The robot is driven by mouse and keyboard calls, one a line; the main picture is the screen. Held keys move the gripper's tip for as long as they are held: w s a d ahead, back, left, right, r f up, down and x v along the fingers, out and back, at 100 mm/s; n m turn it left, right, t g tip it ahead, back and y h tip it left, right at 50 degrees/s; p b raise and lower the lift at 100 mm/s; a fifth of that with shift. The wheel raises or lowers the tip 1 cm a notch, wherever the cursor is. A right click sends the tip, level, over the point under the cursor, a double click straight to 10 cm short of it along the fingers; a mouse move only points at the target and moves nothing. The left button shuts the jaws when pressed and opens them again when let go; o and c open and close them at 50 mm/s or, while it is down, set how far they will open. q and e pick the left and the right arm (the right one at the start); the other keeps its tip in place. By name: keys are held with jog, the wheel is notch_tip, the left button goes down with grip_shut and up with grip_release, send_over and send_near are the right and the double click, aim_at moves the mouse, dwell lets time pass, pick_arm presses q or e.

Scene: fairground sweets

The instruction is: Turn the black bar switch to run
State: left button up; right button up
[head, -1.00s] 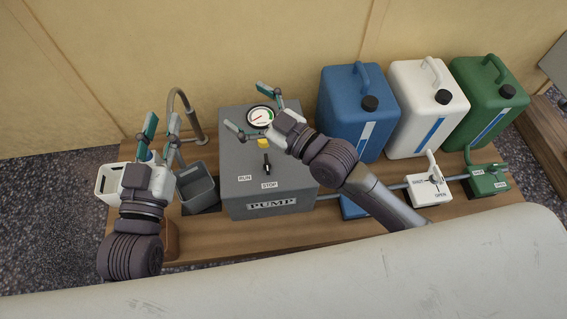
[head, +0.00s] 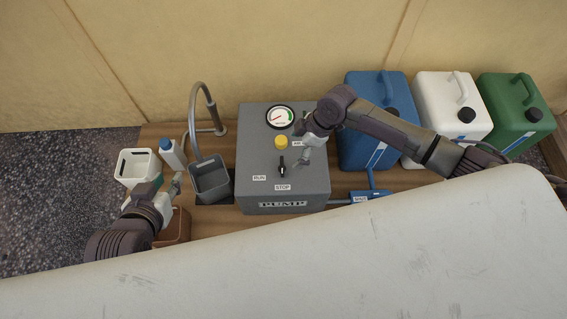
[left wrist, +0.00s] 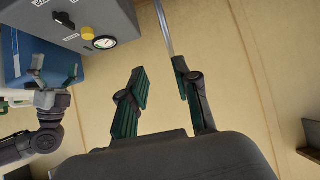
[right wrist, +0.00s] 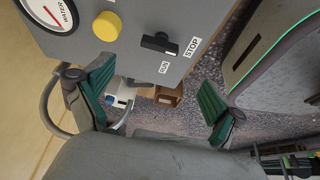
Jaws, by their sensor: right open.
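The black bar switch (head: 282,166) is on the top of the grey pump box (head: 240,150), in front of a yellow button. Its bar lies along the line to the STOP label (head: 282,187); the RUN label (head: 259,178) is to the left. The switch also shows in the right wrist view (right wrist: 160,43), its bar toward STOP. My right gripper (right wrist: 155,85) is open and empty, its fingers apart, just right of the switch in the head view and not touching it. My left gripper (left wrist: 160,72) is open and empty, left of the pump box by the grey cup.
A yellow button (head: 281,142) and a water gauge (head: 280,117) are behind the switch. A grey cup (head: 211,182) stands under a tap (head: 213,112) at left. Blue (head: 362,150), white (head: 450,95) and green (head: 518,110) canisters stand at right.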

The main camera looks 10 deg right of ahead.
jog(key=b, duration=0.2)
send_over(282, 165)
jog(key=d, duration=0.2)
jog(key=f, duration=0.4)
jog(key=shift+s+d+f, duration=0.15)
jog(key=shift+s+f, duration=0.05)
jog(key=shift+f, duration=0.1)
jog(key=b+x, duration=0.1)
jog(key=x, duration=0.3)
jog(key=shift+f, duration=0.15)
jog(key=shift+a+f, duration=0.2)
jog(key=shift+f, duration=0.1)
pick_arm(q)
jog(key=w+d+r+t+h, duration=0.1)
jog(key=w+r+t, duration=0.1)
jog(key=r+t, duration=0.3)
jog(key=w+d+r+t+h, duration=0.2)
jog(key=r+t, duration=0.3)
jog(key=r, duration=0.4)
jog(key=shift+w+d+r, duration=0.3)
jog(key=shift+w, duration=0.15)
pick_arm(e)
jog(key=shift+c, duration=0.2)
